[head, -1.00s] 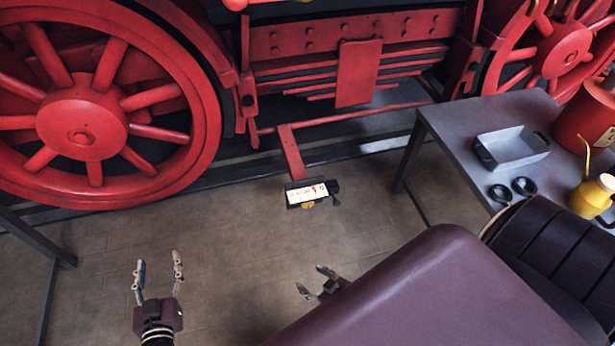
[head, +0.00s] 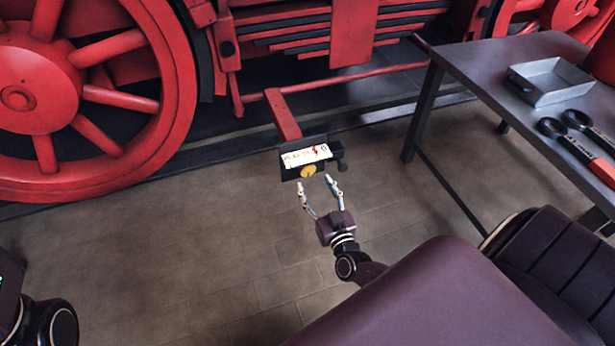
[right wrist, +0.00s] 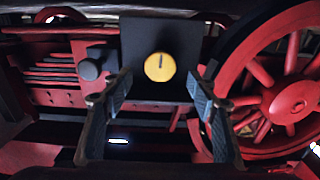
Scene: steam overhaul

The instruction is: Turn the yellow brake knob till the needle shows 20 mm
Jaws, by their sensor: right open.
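The yellow brake knob (head: 308,171) sits on the lower front of a black gauge box (head: 289,172) with a white scale (head: 300,157). A red needle mark shows right of the scale's middle; the figures are too small to read. My right gripper (head: 315,184) is open and empty, its fingertips just in front of and below the knob. In the right wrist view the knob (right wrist: 159,67) has a dark line pointing up. It lies between the spread fingers of the gripper (right wrist: 157,92), a little beyond their tips, apparently untouched. My left arm shows at the lower left, its jaws out of view.
A red bar (head: 284,115) runs from the locomotive to the box. A black side knob (head: 337,150) is on the box's right. A grey table (head: 470,62) with a metal tray (head: 548,92) stands at right. The floor (head: 190,240) around the gripper is clear.

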